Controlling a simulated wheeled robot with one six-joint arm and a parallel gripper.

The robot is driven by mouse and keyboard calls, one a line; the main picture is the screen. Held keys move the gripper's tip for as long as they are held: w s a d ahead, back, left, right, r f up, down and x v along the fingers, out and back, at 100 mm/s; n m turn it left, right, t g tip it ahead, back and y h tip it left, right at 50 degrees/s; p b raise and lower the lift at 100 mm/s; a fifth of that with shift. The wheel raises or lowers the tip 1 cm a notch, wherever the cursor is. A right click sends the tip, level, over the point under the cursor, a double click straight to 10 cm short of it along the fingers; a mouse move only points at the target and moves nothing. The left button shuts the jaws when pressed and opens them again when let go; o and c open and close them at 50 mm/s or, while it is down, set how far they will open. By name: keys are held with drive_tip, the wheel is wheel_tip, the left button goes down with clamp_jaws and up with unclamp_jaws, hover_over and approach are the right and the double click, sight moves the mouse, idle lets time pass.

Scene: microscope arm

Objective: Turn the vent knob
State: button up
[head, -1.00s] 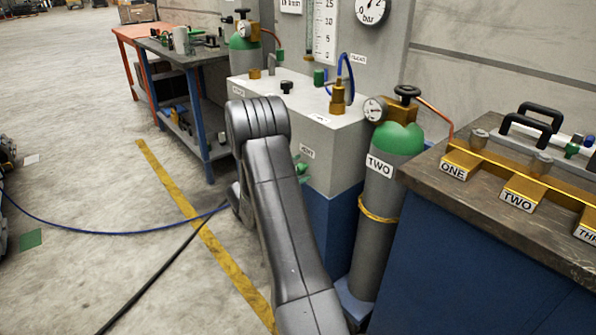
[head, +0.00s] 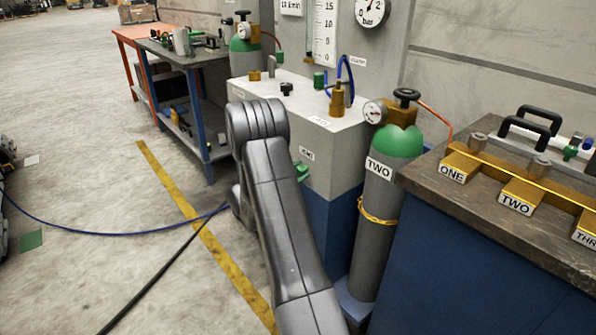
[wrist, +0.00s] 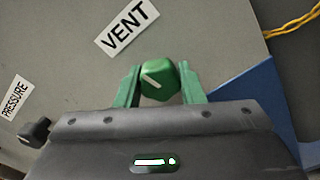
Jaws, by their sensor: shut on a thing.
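The vent knob (wrist: 160,80) is green with a white pointer line and sits below the VENT label (wrist: 127,27) in the wrist view. My gripper (wrist: 159,87) has its two green fingers on either side of the knob and is shut on it. The pointer line is tilted in the wrist view. In the head view, the VENT label (head: 307,153) is on the side of the grey box (head: 335,160). My gripper (head: 301,173) shows there only as a bit of green beside my arm, and the knob cannot be made out.
A black knob (wrist: 35,132) by the PRESSURE label (wrist: 14,98) is left of my gripper. The green-topped cylinder TWO (head: 385,200) stands close right of the box. A bench (head: 480,215) is farther right. Floor at left is mostly open, with hoses across it.

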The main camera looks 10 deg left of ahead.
drive_tip(key=n+p, duration=0.2)
drive_tip(key=n, duration=0.2)
drive_tip(key=shift+r+n, duration=0.1)
drive_tip(key=shift+n, duration=0.2)
drive_tip(key=n+p, duration=0.2)
drive_tip(key=n, duration=0.1)
drive_tip(key=shift+n, duration=0.3)
drive_tip(key=n+p, duration=0.2)
drive_tip(key=n, duration=0.1)
drive_tip(key=shift+n+p, duration=0.85)
drive_tip(key=shift+n, duration=1.05)
drive_tip(key=o, duration=1)
